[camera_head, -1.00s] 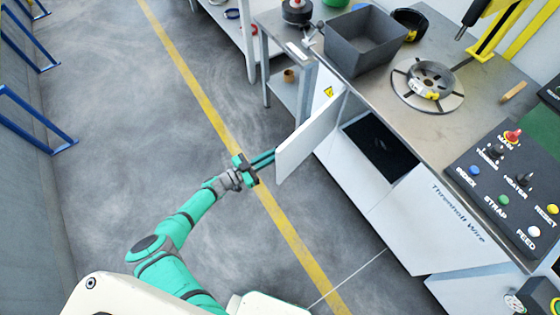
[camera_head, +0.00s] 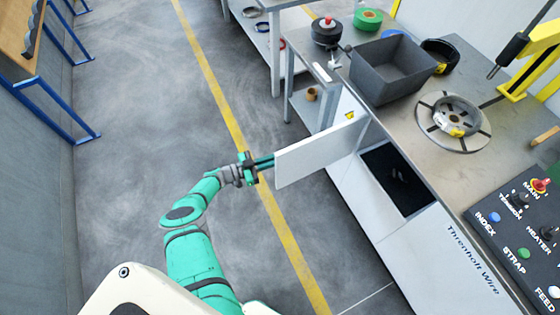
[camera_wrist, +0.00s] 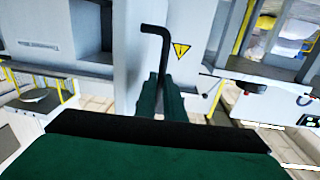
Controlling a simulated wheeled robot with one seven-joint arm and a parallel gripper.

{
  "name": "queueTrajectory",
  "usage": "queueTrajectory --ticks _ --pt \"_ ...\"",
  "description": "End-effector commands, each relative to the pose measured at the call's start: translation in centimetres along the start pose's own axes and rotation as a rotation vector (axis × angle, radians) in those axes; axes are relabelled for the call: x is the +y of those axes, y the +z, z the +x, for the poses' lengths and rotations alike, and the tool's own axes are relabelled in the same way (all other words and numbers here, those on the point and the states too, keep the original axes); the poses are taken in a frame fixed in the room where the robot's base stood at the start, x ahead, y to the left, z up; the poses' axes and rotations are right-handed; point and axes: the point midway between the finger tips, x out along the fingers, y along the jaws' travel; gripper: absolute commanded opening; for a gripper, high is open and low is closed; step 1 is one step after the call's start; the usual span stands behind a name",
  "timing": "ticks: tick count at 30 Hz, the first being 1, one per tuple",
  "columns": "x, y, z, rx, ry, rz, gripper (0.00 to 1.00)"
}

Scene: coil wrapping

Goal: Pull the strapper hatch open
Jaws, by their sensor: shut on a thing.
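The strapper hatch (camera_head: 312,157) is a flat white panel that stands swung out from the white machine front in the head view. A dark rectangular opening (camera_head: 398,182) shows in the machine beside it. My gripper (camera_head: 264,162) is at the panel's outer edge, on the side away from the machine. In the wrist view, a black bent handle (camera_wrist: 163,50) rises between the green fingers of my gripper (camera_wrist: 161,98), which are shut on it. The lower part of the handle is hidden by the fingers. A yellow warning triangle (camera_wrist: 181,50) shows just right of the handle.
The machine top carries a grey bin (camera_head: 390,70), a round turntable with a coil (camera_head: 453,118) and a control panel (camera_head: 525,235). A shelf table (camera_head: 275,50) stands at the back. Open grey floor with a yellow line (camera_head: 222,95) lies left of the hatch.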

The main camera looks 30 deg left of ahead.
Motion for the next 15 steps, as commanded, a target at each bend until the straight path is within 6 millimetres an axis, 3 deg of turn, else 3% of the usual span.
queueTrajectory --ticks 8,9,10,15 --pt "0.1 -0.1 -0.1 0.008 -0.002 -0.005 0.0" --pt "0.1 -0.1 -0.1 0.008 -0.003 -0.004 0.19" --pt "0.1 -0.1 -0.2 0.007 -0.004 -0.004 0.26" --pt "-0.1 0.0 -0.5 0.004 -0.007 -0.003 0.28"
